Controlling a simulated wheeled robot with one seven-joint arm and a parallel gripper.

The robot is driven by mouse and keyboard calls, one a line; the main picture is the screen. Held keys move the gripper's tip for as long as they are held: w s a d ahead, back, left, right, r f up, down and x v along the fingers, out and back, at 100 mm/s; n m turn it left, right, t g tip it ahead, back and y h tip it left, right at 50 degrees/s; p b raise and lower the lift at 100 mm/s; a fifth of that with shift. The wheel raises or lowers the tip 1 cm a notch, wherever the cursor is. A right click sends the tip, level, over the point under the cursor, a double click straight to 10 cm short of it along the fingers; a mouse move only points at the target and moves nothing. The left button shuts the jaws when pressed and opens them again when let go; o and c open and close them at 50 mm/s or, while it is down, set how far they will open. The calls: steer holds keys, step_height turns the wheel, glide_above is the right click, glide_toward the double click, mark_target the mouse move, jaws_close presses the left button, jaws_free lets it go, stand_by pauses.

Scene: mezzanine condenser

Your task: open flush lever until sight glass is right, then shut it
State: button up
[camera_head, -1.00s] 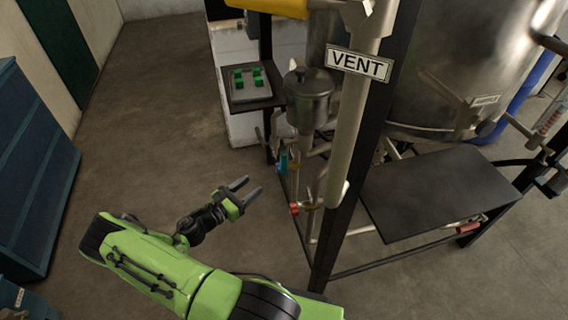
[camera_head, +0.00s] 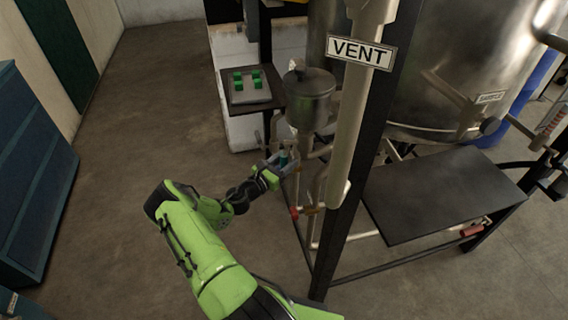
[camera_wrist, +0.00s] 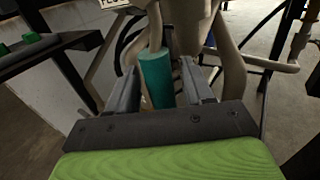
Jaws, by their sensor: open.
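A teal lever handle (camera_head: 283,157) is on the pipework below a small metal pot; its name is not readable here, so I cannot confirm that it is the flush lever. My gripper (camera_head: 275,160) is at this handle. In the wrist view, the teal handle (camera_wrist: 157,78) stands between the two fingers of my gripper (camera_wrist: 159,72). The fingers are apart, one on each side, with a gap at the right; I cannot tell whether the left finger touches. I cannot clearly make out a sight glass or its level.
A red-handled valve (camera_head: 294,213) sits just below. A grey box with green buttons (camera_head: 249,85) is on a shelf above left. A slanted post with a VENT sign (camera_head: 361,52) stands close at the right.

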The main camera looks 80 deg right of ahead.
jaws_close()
